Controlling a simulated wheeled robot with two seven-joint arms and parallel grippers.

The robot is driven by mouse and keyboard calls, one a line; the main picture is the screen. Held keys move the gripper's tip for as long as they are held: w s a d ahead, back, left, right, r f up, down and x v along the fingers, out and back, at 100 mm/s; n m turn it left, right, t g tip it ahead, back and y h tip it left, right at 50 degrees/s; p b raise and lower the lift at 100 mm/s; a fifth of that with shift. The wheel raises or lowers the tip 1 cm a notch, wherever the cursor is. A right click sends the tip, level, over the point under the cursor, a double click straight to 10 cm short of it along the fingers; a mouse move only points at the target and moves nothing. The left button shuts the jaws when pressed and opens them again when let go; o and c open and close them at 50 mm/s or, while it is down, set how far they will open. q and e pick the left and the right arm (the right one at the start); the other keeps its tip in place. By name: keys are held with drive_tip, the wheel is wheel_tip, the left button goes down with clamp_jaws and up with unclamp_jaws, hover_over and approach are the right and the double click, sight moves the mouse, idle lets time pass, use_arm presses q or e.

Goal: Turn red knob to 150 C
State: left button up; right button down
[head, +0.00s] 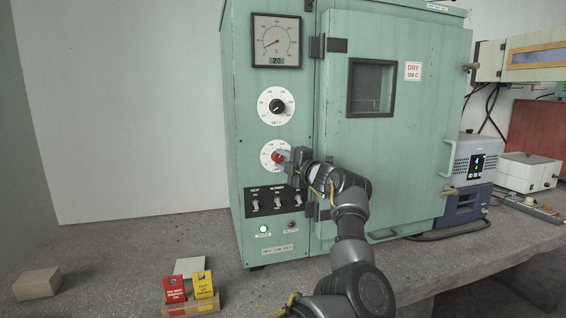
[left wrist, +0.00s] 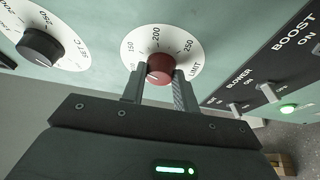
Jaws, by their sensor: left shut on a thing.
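The red knob (head: 278,157) sits in the middle of a white LIMIT dial on the green oven's left front panel. In the left wrist view the red knob (left wrist: 160,66) is between my two fingers, with 150, 200 and 250 printed on the dial (left wrist: 187,44) around it. My left gripper (head: 287,156) is shut on the red knob, one finger on each side. A small pale mark shows low on the knob's face, but I cannot tell which number the knob points to. My right gripper is not in view.
A black knob (head: 277,106) on the SET C dial is above. Toggle switches (head: 277,202) are below. The gauge's display (head: 278,61) reads 20. The oven door (head: 392,120) is shut. Red and yellow cards (head: 204,284) stand in a holder in front.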

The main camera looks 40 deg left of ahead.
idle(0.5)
use_arm(q)
drive_tip(key=o, duration=1)
drive_tip(key=shift+a, duration=0.1)
drive_tip(key=shift+c, duration=0.2)
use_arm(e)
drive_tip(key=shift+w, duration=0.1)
use_arm(q)
drive_tip(key=shift+s+d+f, duration=0.1)
drive_tip(key=shift+d, duration=0.35)
drive_tip(key=b+v, duration=0.2)
drive_tip(key=v, duration=0.8)
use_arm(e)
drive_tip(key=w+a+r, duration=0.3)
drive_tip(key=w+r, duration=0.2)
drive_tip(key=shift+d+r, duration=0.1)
